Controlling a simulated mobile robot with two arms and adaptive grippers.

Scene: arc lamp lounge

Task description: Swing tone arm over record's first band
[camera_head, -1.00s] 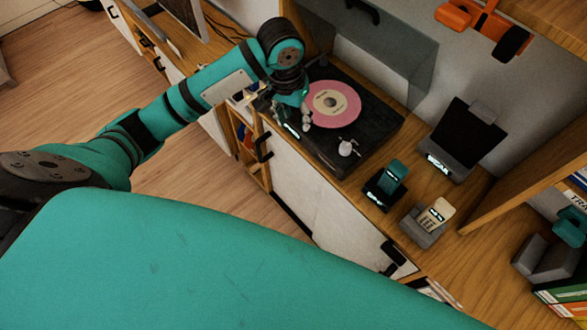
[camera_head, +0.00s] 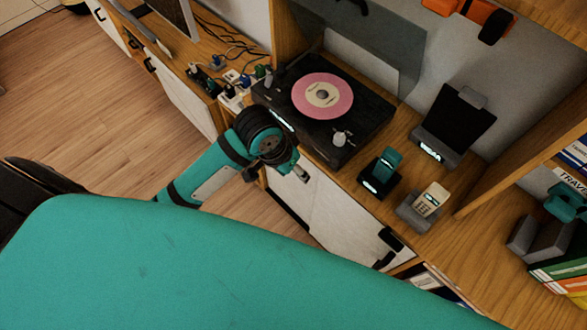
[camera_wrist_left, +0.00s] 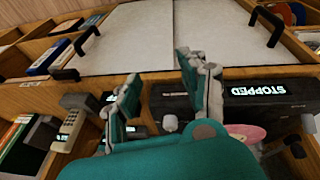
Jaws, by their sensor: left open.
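The black turntable (camera_head: 350,155) stands on the wooden shelf, with a pink record (camera_head: 322,96) on its platter. A pale knob-like part (camera_head: 341,138) stands at its near right corner, and a grey post (camera_head: 268,78) at its left end. I cannot clearly make out the tone arm. My left gripper (camera_head: 277,174) is in front of the turntable's front edge, apart from the record. In the left wrist view, my left gripper (camera_wrist_left: 163,98) has its fingers spread with nothing between them. There the turntable front (camera_wrist_left: 255,103) reads "STOPPED", and the record (camera_wrist_left: 246,131) is partly hidden.
A teal handset in a dark cradle (camera_head: 381,173) and a beige phone (camera_head: 430,203) stand right of the turntable. A dark stand (camera_head: 452,130) is behind them. Plugs and cables (camera_head: 232,85) lie left of it. White cabinet doors (camera_head: 335,215) are below; the floor (camera_head: 110,120) is open.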

